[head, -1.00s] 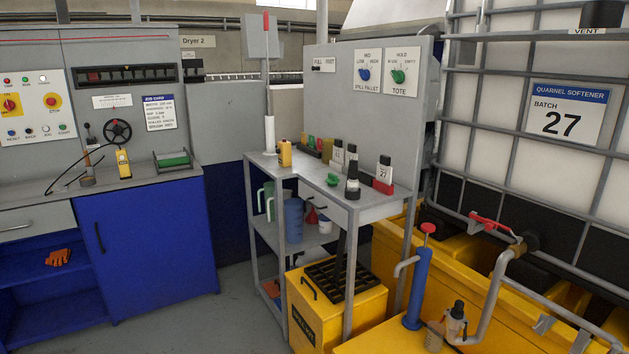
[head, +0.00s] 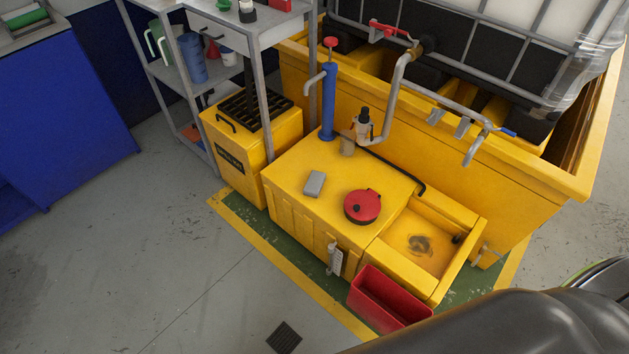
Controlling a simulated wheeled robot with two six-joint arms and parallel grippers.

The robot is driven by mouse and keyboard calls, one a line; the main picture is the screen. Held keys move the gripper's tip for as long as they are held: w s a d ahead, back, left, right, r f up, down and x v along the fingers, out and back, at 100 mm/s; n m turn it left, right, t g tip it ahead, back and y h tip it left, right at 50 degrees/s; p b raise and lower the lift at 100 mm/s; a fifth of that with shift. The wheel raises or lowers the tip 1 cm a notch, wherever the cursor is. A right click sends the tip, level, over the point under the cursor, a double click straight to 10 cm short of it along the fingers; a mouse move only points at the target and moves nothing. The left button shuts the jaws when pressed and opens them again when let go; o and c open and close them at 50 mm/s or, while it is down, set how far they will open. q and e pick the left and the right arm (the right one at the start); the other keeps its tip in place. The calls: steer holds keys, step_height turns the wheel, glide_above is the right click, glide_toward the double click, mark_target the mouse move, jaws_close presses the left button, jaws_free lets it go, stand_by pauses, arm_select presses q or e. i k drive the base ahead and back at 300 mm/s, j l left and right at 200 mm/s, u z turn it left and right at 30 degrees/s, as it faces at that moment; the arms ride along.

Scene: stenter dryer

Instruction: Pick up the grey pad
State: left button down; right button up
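The grey pad (head: 315,183) is a small grey block lying on top of the low yellow cabinet (head: 290,215), left of a round red lid (head: 362,206). Nothing covers it in the head view. A dark, rounded shape that I cannot identify for sure fills the lower right corner. Neither of my grippers shows in the head view.
A blue hand pump (head: 328,105) and a small bottle (head: 364,123) stand behind the pad. A black hose (head: 395,168) runs along the cabinet top. A red bin (head: 388,300) sits in front. A grey shelf rack (head: 200,85) stands at the left. Open floor lies front left.

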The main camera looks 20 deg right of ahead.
mark_target(313, 186)
steer(key=z, duration=0.3)
steer(key=i+j+z, duration=0.2)
steer(key=z, duration=0.15)
steer(key=i+j+z, duration=0.7)
steer(key=k, duration=0.05)
